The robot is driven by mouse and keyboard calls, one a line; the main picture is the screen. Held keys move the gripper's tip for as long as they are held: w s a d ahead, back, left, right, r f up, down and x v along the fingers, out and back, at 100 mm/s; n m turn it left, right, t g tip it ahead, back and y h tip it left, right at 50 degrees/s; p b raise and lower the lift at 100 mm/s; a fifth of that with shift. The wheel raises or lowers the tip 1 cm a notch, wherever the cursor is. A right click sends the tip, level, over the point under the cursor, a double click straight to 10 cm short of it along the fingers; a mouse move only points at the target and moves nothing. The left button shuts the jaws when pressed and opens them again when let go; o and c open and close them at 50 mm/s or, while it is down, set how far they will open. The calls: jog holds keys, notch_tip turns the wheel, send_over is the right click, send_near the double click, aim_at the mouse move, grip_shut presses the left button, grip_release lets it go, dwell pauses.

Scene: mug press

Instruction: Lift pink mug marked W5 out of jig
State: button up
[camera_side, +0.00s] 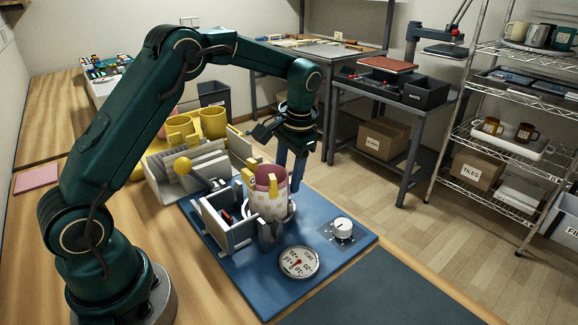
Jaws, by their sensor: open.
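A pink mug (268,178) stands upright in the jig (228,221) on a blue base plate. A pale patterned band wraps its lower body, and yellow parts show at its left and front. I cannot read a W5 marking. The jig has grey walls and hides the lowest part of the mug. My gripper (291,170) is open and points down just behind and right of the mug's rim. Its fingers partly overlap the mug's far side in this view, so I cannot tell whether they touch it.
A round dial gauge (299,262) and a white knob (342,229) sit on the blue plate (256,292).

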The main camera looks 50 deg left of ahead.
grip_shut()
dwell(1.4)
